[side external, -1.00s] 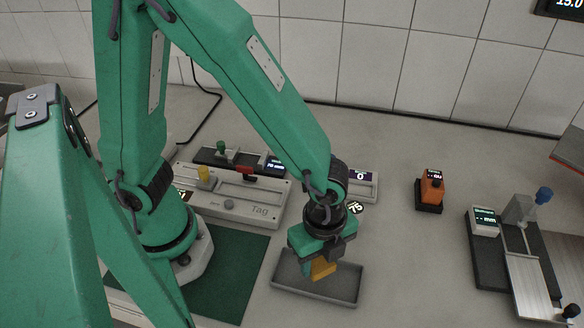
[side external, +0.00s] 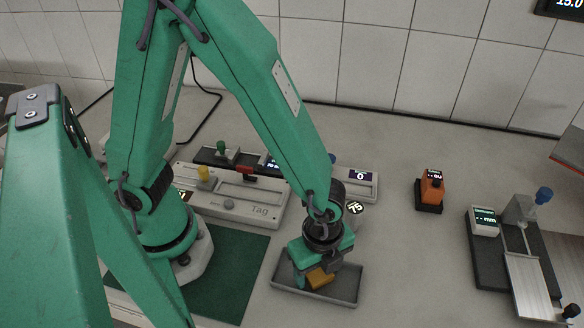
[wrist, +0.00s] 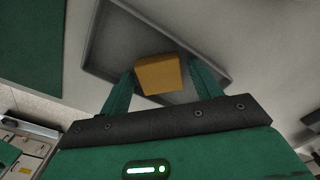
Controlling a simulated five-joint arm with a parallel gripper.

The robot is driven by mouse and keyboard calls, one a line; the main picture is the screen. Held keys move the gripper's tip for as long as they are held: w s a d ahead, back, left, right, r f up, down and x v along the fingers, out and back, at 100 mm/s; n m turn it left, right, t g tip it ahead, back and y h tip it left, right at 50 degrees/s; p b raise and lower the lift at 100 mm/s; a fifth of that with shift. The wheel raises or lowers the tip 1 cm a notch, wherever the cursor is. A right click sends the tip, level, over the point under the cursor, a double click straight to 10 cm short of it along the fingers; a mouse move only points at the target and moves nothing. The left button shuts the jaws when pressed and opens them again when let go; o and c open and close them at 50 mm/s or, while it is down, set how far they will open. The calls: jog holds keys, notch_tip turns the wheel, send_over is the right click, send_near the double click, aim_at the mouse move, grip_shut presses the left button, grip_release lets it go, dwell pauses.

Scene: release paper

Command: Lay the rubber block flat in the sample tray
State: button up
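The rubber block (side external: 320,278) is small and yellow-orange. It is in my gripper (side external: 318,275), low inside the grey sample tray (side external: 345,291). The side view does not show clearly whether its underside touches the tray floor.
A light grey device (side external: 240,200) with yellow and red knobs stands behind left of the tray. A green mat (side external: 225,275) lies to the left. An orange block-shaped unit (side external: 431,188) and a measuring fixture (side external: 510,250) stand to the right.

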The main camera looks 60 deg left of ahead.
aim_at(318, 272)
jog(key=shift+r, duration=0.1)
dwell(0.3)
notch_tip(318, 272, up, 12)
dwell(0.9)
dwell(0.4)
jog(key=a+r+n+t, duration=0.2)
jog(key=a+r+n, duration=0.4)
jog(key=a+n, duration=0.3)
jog(key=a+r+n+t, duration=0.3)
jog(key=a+r+n, duration=0.3)
jog(key=a+n, duration=0.3)
jog(key=shift+s+a+n+t, duration=0.3)
jog(key=shift+s+a, duration=0.1)
jog(key=shift+a, duration=0.8)
